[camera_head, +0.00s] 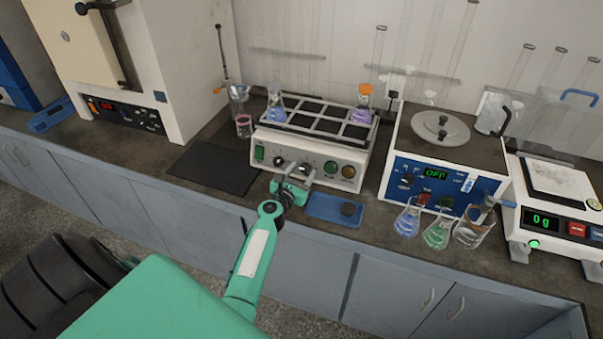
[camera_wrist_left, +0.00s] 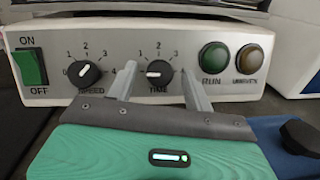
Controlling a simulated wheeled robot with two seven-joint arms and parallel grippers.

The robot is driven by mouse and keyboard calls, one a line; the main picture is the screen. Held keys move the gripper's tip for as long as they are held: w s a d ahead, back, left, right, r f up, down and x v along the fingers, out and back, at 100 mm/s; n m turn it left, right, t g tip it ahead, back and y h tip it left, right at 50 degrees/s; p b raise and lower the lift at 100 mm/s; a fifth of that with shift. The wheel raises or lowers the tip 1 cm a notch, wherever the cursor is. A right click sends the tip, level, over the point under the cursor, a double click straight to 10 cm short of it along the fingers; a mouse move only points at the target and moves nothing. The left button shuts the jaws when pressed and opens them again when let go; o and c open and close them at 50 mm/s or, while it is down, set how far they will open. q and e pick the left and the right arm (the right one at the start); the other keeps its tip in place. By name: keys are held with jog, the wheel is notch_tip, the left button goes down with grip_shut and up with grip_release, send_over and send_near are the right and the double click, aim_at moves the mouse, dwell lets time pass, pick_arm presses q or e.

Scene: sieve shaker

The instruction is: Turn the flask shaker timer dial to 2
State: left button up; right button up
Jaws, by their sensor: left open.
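The flask shaker (camera_head: 322,158) stands on the bench with a cream front panel. Its timer dial (camera_wrist_left: 159,76) is a black knob above the label TIME, with 1, 2 and 3 printed around it. The white pointer mark lies on the dial's left side, pointing left, below the 1. My left gripper (camera_head: 293,184) is open in front of the panel. In the left wrist view, its fingers stand on either side of the timer dial, apart from each other. Contact with the dial cannot be told. The scale's left end is hidden behind the left finger. My right gripper is not in view.
The speed dial (camera_wrist_left: 86,74) and green power switch (camera_wrist_left: 31,68) are left of the timer; the RUN button (camera_wrist_left: 214,56) is right. Flasks stand on the shaker's top. A blue tray (camera_head: 322,207) lies close right of my gripper. A dark mat (camera_head: 214,168) lies left.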

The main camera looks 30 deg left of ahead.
pick_arm(q)
jog(key=shift+w, duration=0.1)
jog(key=shift+c, duration=0.2)
jog(key=c, duration=0.9)
jog(key=shift+c, duration=0.2)
